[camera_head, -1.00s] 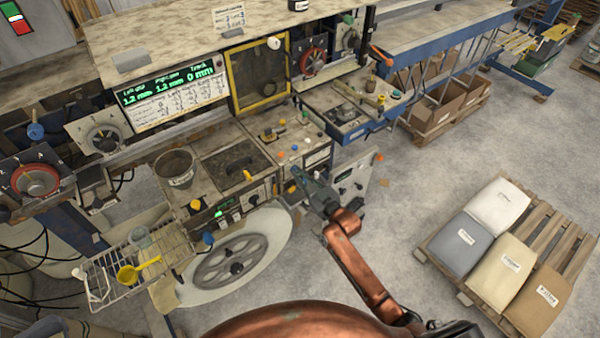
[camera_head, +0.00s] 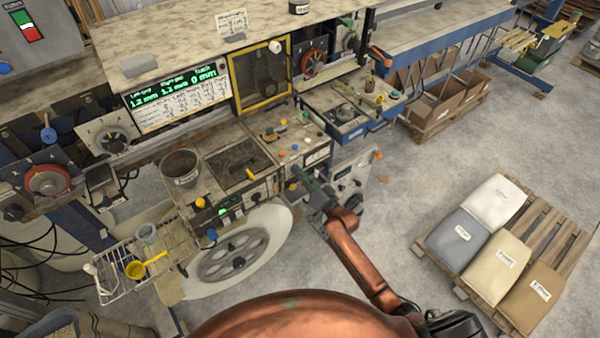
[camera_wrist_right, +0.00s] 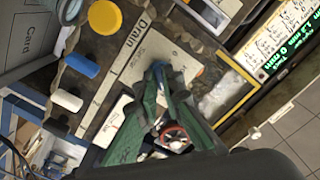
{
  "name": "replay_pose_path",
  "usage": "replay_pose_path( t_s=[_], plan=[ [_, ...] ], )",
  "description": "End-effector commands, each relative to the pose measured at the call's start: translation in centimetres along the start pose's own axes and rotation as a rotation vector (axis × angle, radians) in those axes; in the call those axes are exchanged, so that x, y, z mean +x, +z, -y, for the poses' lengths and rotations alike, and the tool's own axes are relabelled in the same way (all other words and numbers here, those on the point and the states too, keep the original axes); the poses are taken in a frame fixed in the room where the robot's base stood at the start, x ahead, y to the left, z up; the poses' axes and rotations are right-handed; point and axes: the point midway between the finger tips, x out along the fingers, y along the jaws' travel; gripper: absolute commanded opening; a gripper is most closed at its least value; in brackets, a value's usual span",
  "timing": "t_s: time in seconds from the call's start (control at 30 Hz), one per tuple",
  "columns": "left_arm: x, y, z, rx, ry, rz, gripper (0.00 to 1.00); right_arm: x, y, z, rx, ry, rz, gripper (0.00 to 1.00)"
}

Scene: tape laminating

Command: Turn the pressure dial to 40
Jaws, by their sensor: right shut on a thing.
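My right gripper (camera_head: 303,181) is at the front of the grimy machine console (camera_head: 235,160), near its right end. In the right wrist view its green fingers (camera_wrist_right: 158,72) come together on a small thing beside a pale plate marked "Drain" (camera_wrist_right: 140,40). The fingers hide most of that thing, and I cannot tell whether it is the pressure dial. Dials with pointers show at the left, one red-ringed (camera_head: 47,182) and one pale (camera_head: 112,141). Another red-ringed dial (camera_head: 313,62) is at the back. Their labels are too small to read. My left gripper is not seen.
A blue peg (camera_wrist_right: 81,65), yellow cap (camera_wrist_right: 104,17) and white peg (camera_wrist_right: 67,100) stand close to the fingers. A bucket (camera_head: 180,168) and a wire rack (camera_head: 120,275) are left of the gripper. A pallet of sacks (camera_head: 440,262) is at right, with clear floor between.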

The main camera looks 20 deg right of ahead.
Motion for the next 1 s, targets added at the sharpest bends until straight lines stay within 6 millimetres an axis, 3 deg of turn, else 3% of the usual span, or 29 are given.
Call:
replay_pose_path(
  t_s=[0.6, 1.0],
  plan=[
    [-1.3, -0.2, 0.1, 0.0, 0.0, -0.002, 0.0, 0.0, -0.2, 0.1, 0.572, -0.001, -0.003, 0.0],
    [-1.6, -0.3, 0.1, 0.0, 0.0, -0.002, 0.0, 0.0, -0.2, 0.0, 0.818, -0.001, -0.004, 0.0]
  ],
)
